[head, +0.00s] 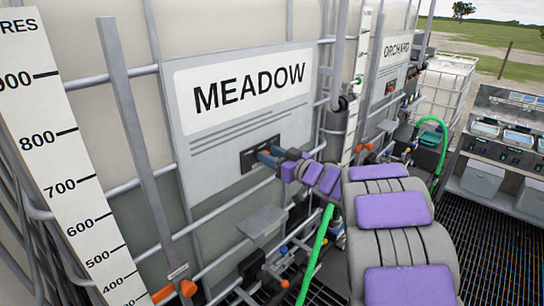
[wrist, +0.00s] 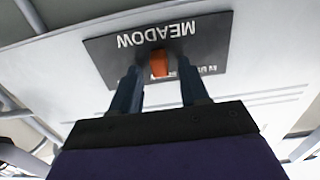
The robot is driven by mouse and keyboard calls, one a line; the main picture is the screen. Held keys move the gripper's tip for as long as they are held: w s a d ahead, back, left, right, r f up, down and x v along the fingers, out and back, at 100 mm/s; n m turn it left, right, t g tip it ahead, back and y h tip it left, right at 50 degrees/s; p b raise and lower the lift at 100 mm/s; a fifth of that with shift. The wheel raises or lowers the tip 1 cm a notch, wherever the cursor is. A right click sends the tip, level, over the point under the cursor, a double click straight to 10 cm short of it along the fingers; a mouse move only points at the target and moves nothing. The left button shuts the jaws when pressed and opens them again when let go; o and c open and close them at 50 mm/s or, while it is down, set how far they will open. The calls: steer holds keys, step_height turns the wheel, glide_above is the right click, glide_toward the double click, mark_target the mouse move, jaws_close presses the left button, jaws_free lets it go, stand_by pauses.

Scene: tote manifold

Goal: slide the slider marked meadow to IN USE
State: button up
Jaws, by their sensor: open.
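The large MEADOW sign (head: 245,92) hangs on the tote. Below its text is a small dark slider plate (head: 247,160), partly covered by my gripper (head: 268,157). In the wrist view the same plate (wrist: 104,52) carries MEADOW lettering and an orange slider knob (wrist: 159,63). Smaller lettering beside the knob is partly hidden by a finger and too unclear to read fully. My gripper (wrist: 157,72) is open, with one blue finger on each side of the knob in the picture. I cannot tell whether either finger touches it.
An ORCHARD sign (head: 397,48) hangs on a tote farther back. Metal cage bars cross the tote fronts. Valves and a green hose (head: 316,252) lie below the plate. A bench with bins (head: 483,178) stands at the right, beyond dark floor grating (head: 490,235).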

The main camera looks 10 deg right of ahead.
steer(key=shift+c, duration=0.3)
jaws_close()
stand_by(0.3)
